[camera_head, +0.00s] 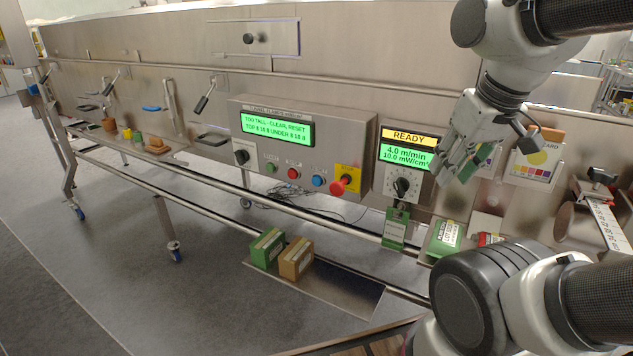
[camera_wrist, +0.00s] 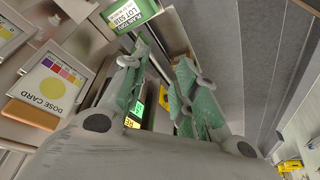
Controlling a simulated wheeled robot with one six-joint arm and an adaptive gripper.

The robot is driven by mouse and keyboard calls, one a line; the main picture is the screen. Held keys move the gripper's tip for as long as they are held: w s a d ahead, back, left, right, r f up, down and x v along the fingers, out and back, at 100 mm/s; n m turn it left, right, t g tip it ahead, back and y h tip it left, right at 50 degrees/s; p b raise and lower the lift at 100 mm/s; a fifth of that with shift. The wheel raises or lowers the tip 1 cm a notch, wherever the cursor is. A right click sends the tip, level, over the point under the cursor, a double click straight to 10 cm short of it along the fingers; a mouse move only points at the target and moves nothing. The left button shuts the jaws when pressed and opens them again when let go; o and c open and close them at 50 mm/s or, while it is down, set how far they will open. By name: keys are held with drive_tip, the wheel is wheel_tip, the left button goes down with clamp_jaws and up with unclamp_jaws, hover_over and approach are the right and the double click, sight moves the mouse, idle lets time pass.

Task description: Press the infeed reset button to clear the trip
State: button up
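The control panel (camera_head: 355,140) on the tunnel's side has a green display (camera_head: 278,128) reading "TOO TALL - CLEAR, RESET" with a second line of figures. Below it are a black knob (camera_head: 241,154), a green button (camera_head: 271,168), a red button (camera_head: 293,173), a blue button (camera_head: 318,181) and a red knob on a yellow plate (camera_head: 347,181). The button labels are too small to read. My gripper (camera_head: 462,165) is right of these, in front of the wall beside the READY display (camera_head: 405,150). In the wrist view its green-padded fingers (camera_wrist: 160,88) are apart, with nothing between them.
A green box (camera_head: 265,247) and a brown box (camera_head: 297,260) stand on a low tray below the panel. A dose card (camera_head: 535,160) is on the wall at right. Rails run along the front; floor at left is clear.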

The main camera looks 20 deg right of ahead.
clamp_jaws()
idle(1.1)
